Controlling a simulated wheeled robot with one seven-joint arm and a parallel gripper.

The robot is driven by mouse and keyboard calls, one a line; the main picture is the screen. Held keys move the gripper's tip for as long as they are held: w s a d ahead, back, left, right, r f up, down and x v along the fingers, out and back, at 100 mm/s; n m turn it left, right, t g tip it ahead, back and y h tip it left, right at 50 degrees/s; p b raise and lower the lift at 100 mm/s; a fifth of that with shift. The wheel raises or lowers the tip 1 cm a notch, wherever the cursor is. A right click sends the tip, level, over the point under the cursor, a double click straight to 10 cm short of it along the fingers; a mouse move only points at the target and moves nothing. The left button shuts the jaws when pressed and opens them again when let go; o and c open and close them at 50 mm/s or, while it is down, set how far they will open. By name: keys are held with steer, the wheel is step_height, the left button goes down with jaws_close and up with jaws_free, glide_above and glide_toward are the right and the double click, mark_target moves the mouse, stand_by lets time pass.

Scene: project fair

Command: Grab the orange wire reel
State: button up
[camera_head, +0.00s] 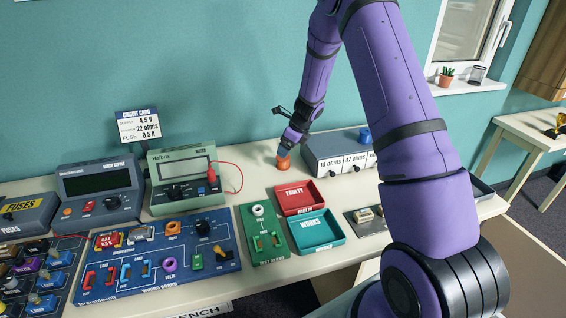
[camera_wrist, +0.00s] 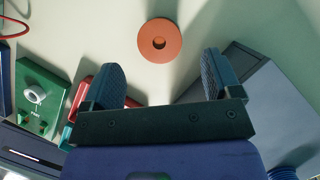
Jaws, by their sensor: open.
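The orange wire reel (camera_head: 283,161) stands on the bench at the back, near the wall, left of the grey resistor box. In the wrist view the reel (camera_wrist: 160,41) shows from above as an orange disc with a dark centre hole. My gripper (camera_head: 289,145) is just above the reel in the head view. In the wrist view my gripper (camera_wrist: 165,72) has its two fingers spread wide, with nothing between them. The reel lies beyond the fingertips, roughly midway between them.
The grey resistor box (camera_head: 325,150) stands close on the right. A red tray (camera_head: 300,198) and a teal tray (camera_head: 316,232) lie in front. A green test board (camera_head: 262,232) and a meter (camera_head: 187,178) are to the left. Bare bench surrounds the reel.

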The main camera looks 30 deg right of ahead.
mark_target(283, 162)
steer(key=shift+x, duration=3.7)
steer(key=shift+s, duration=0.2)
steer(key=c, duration=1)
steer(key=shift+r, duration=0.1)
